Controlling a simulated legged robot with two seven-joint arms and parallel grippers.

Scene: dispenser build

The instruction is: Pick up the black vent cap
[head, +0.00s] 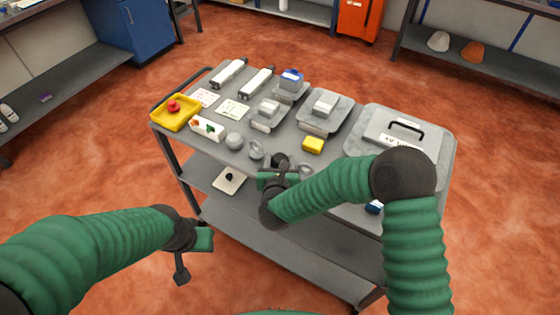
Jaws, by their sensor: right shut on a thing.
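My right gripper (281,168) is over the near edge of the grey cart's top, in front of several small round grey parts. It is shut on a small dark piece, which looks like the black vent cap (280,160). My own gripper hides much of the piece, so its shape is hard to make out. My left gripper (192,262) hangs in front of the cart at the lower left, away from the parts. Its fingers are too small and dark to tell open from shut.
A white plate (226,186) with a black knob lies on the lower shelf. Red floor surrounds the cart.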

